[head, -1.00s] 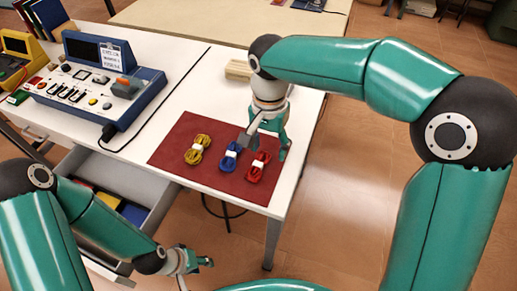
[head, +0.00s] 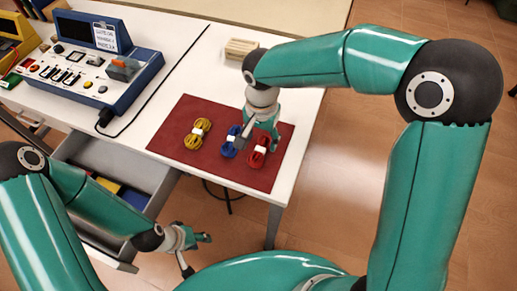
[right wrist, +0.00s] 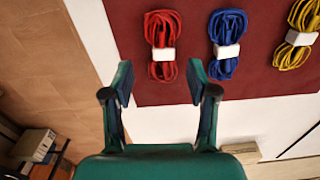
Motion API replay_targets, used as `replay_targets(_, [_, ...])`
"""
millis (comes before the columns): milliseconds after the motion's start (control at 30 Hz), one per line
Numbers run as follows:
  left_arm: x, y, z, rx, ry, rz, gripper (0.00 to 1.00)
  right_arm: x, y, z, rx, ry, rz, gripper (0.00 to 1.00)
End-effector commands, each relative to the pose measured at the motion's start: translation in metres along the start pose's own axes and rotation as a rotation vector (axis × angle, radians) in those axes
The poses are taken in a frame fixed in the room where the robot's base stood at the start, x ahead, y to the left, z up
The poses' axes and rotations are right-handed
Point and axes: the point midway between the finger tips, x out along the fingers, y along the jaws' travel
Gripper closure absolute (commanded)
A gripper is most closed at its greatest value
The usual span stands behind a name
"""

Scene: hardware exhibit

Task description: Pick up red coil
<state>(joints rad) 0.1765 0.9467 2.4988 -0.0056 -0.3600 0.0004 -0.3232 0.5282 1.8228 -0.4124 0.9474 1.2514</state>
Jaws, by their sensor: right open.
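The red coil (head: 259,152) lies on the dark red mat (head: 177,160), bound by a white band. It also shows in the right wrist view (right wrist: 162,45), ahead of the fingers and between their lines. My right gripper (head: 258,138) is open and empty above the mat, by the far side of the red coil and close to the blue coil (head: 230,143). In the right wrist view its fingertips (right wrist: 158,82) are apart with nothing between them. My left gripper (head: 198,252) hangs low in front of the table, away from the coils; its fingers look apart and empty.
A yellow coil (head: 197,133) lies left of the blue coil. A blue control console (head: 80,62) with a black cable stands on the white table at left. A ribbed beige block (head: 241,49) lies behind the mat. An open drawer (head: 110,165) juts out below the table.

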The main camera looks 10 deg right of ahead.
Motion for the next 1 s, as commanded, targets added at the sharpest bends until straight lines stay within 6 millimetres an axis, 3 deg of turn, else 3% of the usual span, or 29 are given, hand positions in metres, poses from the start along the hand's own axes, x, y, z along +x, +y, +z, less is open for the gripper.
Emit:
replay_targets(400, [-0.009, 0.003, 0.000, 0.000, 0.000, 0.000, 0.60, 0.048, -0.005, -0.007, 0.001, -0.002, 0.003, 0.42])
replay_targets(700, [-0.009, 0.003, 0.000, 0.000, 0.000, 0.000, 0.60, 0.051, -0.005, -0.007, 0.002, -0.001, 0.000, 0.43])
replay_targets(1000, [-0.009, 0.003, 0.000, 0.000, 0.000, 0.000, 0.60, 0.051, -0.005, -0.007, 0.002, -0.001, 0.000, 0.93])
